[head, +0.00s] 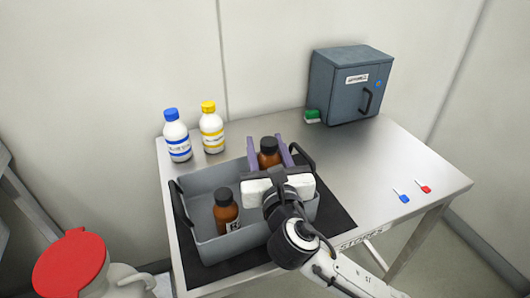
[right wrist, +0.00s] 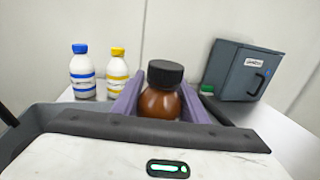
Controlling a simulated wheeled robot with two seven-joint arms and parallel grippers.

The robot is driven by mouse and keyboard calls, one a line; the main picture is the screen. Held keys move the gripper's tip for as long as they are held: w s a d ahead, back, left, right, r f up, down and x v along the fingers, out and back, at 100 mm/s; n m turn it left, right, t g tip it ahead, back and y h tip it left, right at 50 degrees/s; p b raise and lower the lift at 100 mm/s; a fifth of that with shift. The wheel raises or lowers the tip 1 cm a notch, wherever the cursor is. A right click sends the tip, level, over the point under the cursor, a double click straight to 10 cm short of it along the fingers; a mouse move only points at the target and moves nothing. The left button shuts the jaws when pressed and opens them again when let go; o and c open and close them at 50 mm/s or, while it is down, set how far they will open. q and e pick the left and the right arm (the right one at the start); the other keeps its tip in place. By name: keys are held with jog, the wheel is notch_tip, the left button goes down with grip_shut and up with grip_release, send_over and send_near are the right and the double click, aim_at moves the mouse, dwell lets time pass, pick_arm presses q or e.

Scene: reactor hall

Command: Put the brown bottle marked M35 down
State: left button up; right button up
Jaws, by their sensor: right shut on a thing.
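A brown bottle with a black cap (head: 268,155) is between the purple fingers of my right gripper (head: 270,150), which is shut on it. In the right wrist view the bottle (right wrist: 159,103) looks upright; no marking on it shows. Its lower part is hidden by the gripper, so I cannot tell whether it touches anything below. It is over the back right part of a grey crate (head: 209,243). A second brown bottle (head: 226,212) stands in the crate at the front left, its white label only partly seen. My left gripper is not in view.
The crate sits on a dark mat (head: 335,225) on a steel table (head: 365,160). Blue-capped (head: 177,137) and yellow-capped (head: 212,129) white bottles stand behind it. A grey cabinet (head: 340,88) is at the back right. Blue (head: 404,198) and red (head: 425,188) tags lie right; the table's middle right is clear.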

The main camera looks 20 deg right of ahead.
jog(key=shift+f, duration=0.7)
jog(key=shift+f, duration=0.1)
jog(key=o, duration=1.1)
jog(key=shift+f, duration=0.2)
jog(key=shift+o, duration=0.2)
jog(key=s+a+r, duration=0.1)
jog(key=s+a, duration=0.1)
jog(key=s, duration=0.9)
jog(key=shift+s+r, duration=0.3)
jog(key=shift+s, duration=0.1)
